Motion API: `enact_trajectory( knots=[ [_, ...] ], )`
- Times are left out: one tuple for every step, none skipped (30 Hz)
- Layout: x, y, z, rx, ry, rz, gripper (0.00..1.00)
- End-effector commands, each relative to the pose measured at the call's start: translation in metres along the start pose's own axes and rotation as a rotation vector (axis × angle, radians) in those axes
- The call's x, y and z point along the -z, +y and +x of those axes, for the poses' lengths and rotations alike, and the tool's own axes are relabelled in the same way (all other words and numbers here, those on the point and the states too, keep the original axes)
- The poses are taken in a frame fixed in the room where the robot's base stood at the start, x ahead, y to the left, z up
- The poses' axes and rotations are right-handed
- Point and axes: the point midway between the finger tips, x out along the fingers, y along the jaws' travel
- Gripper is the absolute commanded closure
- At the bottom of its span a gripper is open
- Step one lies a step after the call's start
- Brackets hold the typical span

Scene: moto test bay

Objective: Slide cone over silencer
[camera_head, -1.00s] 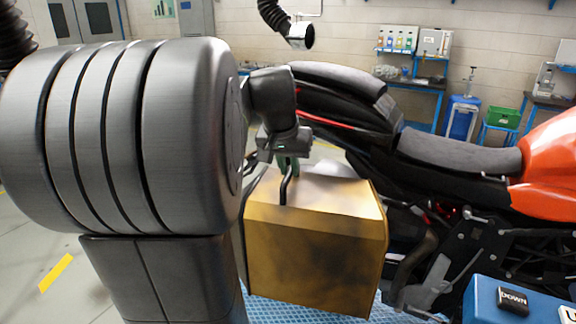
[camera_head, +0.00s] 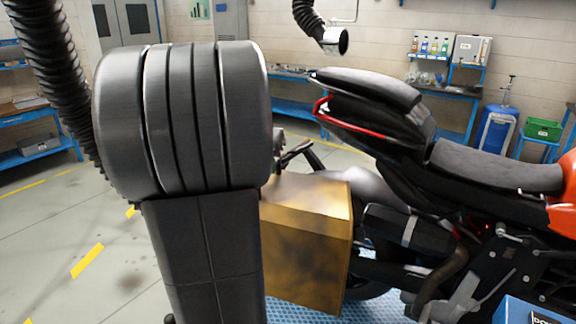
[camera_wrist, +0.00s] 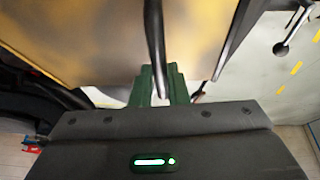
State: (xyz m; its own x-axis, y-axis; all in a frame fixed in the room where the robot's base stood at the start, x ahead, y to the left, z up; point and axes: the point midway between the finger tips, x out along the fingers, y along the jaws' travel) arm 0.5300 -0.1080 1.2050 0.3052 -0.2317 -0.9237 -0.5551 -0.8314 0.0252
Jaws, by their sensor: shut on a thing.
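The cone (camera_head: 310,245) is a yellow-brown, box-shaped hood with dark smudges and a black bar handle, left of the motorcycle's rear. It also fills the top of the wrist view (camera_wrist: 85,35). The silencer (camera_head: 392,225) is a dark cylinder with a grey band, low on the motorcycle, just right of the cone's right edge. I see a gap in the picture; its depth is unclear. My gripper (camera_wrist: 160,72) has green fingers, shut on the black handle. In the head view my arm hides the gripper and the cone's left part. The silencer cannot be made out in the wrist view.
The motorcycle's tail (camera_head: 375,110) overhangs the silencer and the rear wheel. A black extraction hose with a metal collar (camera_head: 336,41) hangs above. A blue box (camera_head: 515,312) is at the lower right. Open floor (camera_head: 60,225) lies to the left.

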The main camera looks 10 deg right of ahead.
Motion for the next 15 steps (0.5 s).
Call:
enact_trajectory(
  knots=[
    [-0.0001, -0.0066, -0.0007, 0.001, 0.000, -0.003, 1.00],
    [-0.0002, -0.0088, -0.0006, 0.001, 0.000, -0.002, 1.00],
    [-0.0003, -0.0108, -0.0005, 0.001, 0.000, -0.001, 1.00],
    [-0.0003, -0.0118, -0.0004, 0.001, 0.000, 0.000, 1.00],
    [-0.0003, -0.0124, -0.0003, 0.001, 0.000, 0.000, 1.00],
    [-0.0003, -0.0127, -0.0003, 0.001, 0.000, 0.001, 1.00],
    [-0.0003, -0.0127, -0.0003, 0.001, 0.000, 0.001, 1.00],
    [-0.0003, -0.0127, -0.0003, 0.002, 0.001, 0.001, 1.00],
    [-0.0003, -0.0127, -0.0003, 0.002, 0.001, 0.001, 1.00],
    [-0.0004, -0.0127, -0.0003, 0.002, 0.001, 0.001, 1.00],
    [-0.0004, -0.0128, -0.0003, 0.002, 0.001, 0.001, 1.00],
    [-0.0004, -0.0129, -0.0003, 0.003, 0.001, 0.001, 1.00],
    [-0.0004, -0.0129, -0.0003, 0.003, 0.001, 0.001, 1.00],
    [-0.0004, -0.0129, -0.0003, 0.003, 0.001, 0.001, 0.80],
    [-0.0004, -0.0128, -0.0004, 0.003, 0.001, 0.000, 0.72]
  ],
)
